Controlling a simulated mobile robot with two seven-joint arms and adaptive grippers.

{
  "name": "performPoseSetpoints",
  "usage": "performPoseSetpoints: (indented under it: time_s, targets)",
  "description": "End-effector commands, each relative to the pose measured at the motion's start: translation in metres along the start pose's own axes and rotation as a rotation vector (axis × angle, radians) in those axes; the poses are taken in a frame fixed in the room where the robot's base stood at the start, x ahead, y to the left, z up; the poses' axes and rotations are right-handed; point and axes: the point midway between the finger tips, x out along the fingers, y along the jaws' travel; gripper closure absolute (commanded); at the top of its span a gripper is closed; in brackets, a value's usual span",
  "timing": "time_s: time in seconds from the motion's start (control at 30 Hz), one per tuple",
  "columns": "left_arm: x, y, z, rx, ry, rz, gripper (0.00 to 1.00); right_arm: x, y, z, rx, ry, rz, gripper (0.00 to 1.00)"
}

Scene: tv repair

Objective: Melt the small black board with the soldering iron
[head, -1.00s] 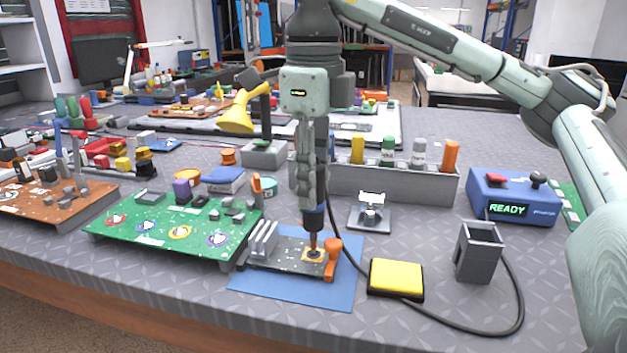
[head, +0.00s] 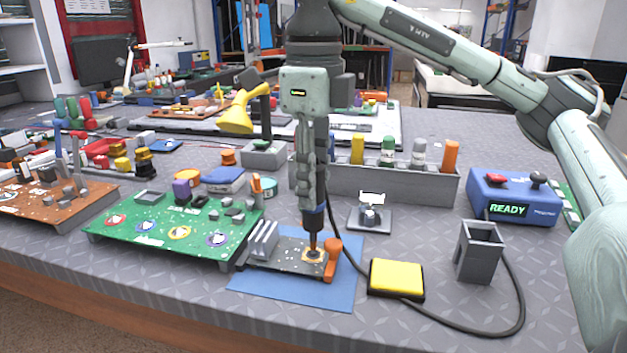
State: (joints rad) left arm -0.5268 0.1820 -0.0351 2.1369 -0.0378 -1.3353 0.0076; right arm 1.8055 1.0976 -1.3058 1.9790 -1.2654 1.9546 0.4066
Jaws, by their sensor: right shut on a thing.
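The small black board (head: 283,257) lies on a blue mat (head: 330,292) near the front of the table. It carries grey fins at its left and an orange clamp piece at its right. My right gripper (head: 312,200) is shut on the soldering iron (head: 313,219), which points straight down. The iron's tip is at the square gold-orange patch on the board; it looks to be touching, though the exact contact is too small to tell. The iron's handle is mostly hidden by the gripper. My left gripper is not in view.
A green circuit board (head: 178,225) lies left of the mat. A yellow sponge pad (head: 396,279), an empty grey holder (head: 479,252) and a blue station (head: 514,197) reading READY stand to the right. A grey bottle rack (head: 400,184) is behind. A black cable loops across the front right.

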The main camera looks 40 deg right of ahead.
Motion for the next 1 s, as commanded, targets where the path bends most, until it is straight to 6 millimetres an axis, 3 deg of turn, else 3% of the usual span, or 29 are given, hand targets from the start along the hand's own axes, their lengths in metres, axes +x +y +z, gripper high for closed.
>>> performPoseSetpoints:
  time_s: [1.0]
  targets:
    - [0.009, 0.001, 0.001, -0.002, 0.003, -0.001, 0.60, 0.012, 0.000, 0.000, 0.000, 0.000, 0.000, 0.99]
